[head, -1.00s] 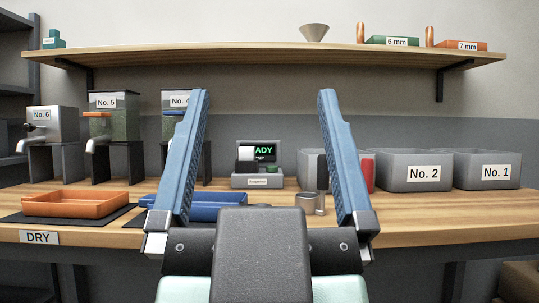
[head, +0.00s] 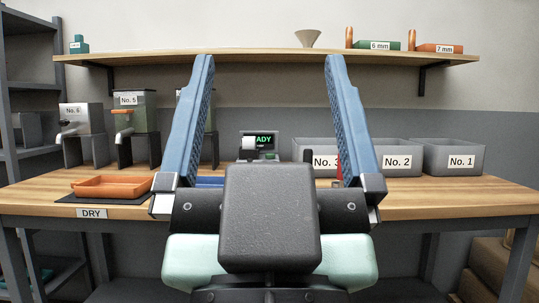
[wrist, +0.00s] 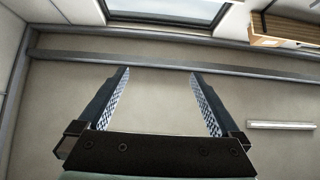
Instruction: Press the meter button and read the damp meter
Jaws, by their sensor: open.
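A small grey device with a lit screen, which looks like the damp meter (head: 248,140), stands at the back of the bench in the head view. Its green text ends in "ADY"; the start is covered by a white block on its front. My gripper (head: 268,62) is open and empty, fingers pointing up, well in front of the bench. The device appears between its fingers. In the wrist view my gripper (wrist: 160,72) shows open against a plain ceiling, with no meter there.
Grey bins No. 2 (head: 397,145) and No. 1 (head: 475,146) stand at the right of the bench (head: 440,194). Taps and hoppers (head: 82,118) and an orange tray (head: 110,181) are at the left. A shelf (head: 270,62) hangs above. A dark rack (head: 30,80) stands far left.

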